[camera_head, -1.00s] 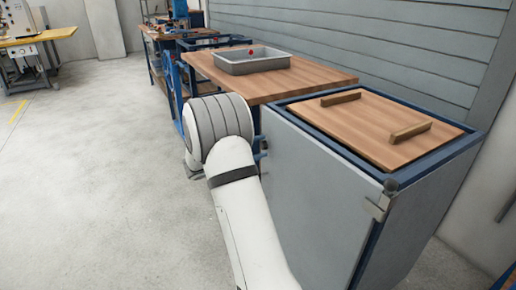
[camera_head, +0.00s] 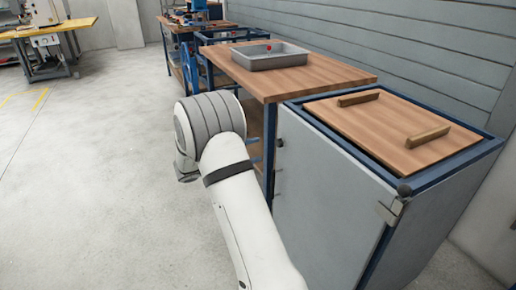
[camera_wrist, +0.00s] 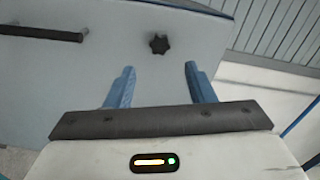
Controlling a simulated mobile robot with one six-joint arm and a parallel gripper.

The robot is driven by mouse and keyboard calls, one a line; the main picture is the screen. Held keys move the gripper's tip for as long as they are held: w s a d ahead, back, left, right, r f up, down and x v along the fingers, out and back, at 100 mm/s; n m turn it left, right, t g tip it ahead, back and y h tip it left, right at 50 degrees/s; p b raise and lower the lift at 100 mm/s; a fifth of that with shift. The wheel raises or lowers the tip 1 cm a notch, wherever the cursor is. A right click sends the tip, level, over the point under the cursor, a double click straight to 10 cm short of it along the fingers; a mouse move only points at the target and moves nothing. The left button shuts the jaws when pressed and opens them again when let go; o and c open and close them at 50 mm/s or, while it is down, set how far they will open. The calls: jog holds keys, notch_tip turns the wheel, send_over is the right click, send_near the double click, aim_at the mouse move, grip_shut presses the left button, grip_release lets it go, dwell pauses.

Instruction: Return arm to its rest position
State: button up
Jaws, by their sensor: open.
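My gripper (camera_wrist: 159,68) is open in the wrist view, with its two blue fingers well apart and nothing between them. Beyond the fingers is a pale grey panel with a black star-shaped knob (camera_wrist: 159,44) and a dark bar handle (camera_wrist: 40,33). In the head view my white arm with its grey ribbed joint reaches forward, left of the grey cabinet. My gripper is mostly hidden there behind the arm. Small blue tips (camera_head: 254,150) show at the arm's right side, close to the cabinet's far edge; I cannot tell whether they touch anything.
The grey cabinet (camera_head: 325,205) has a wooden lid (camera_head: 385,130) with two wooden bars. Behind it a wooden bench (camera_head: 325,78) carries a metal tray (camera_head: 270,60) with a small red object. Open concrete floor (camera_head: 80,190) lies to the left.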

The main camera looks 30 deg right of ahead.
dwell(0.4)
jog(key=w+a+r+n+t+y+p, duration=0.2)
jog(key=r+n+t+y+p, duration=0.15)
jog(key=r, duration=0.35)
jog(key=w+a+r+n+t+y+p, duration=0.2)
jog(key=w+a+r+n+t+p, duration=0.1)
jog(key=r+n+t+p, duration=0.25)
jog(key=w+a+r+n+t+y+p, duration=0.2)
jog(key=r+n+t+p, duration=0.15)
jog(key=r, duration=0.35)
jog(key=s+a+r+n+t+y+p, duration=0.2)
jog(key=a+r+n+y+p, duration=0.2)
jog(key=a+r+n+y, duration=0.25)
jog(key=s+a+r+n+g+y+p, duration=0.3)
jog(key=s+a+n+p, duration=0.15)
jog(key=s, duration=0.35)
jog(key=s+a+r+n+g+y+p, duration=0.2)
jog(key=s+a+r+n+p, duration=0.25)
jog(key=s, duration=0.25)
jog(key=s+d+n+g+p, duration=0.1)
jog(key=s+n+g+p, duration=0.2)
jog(key=s, duration=0.6)
jog(key=s+d+r+n+g+h+p, duration=0.1)
jog(key=s+d+n+g+p, duration=0.1)
jog(key=s, duration=0.7)
jog(key=shift+s+n+g+p, duration=0.15)
jog(key=shift+n+g+p, duration=0.3)
jog(key=shift+p, duration=0.4)
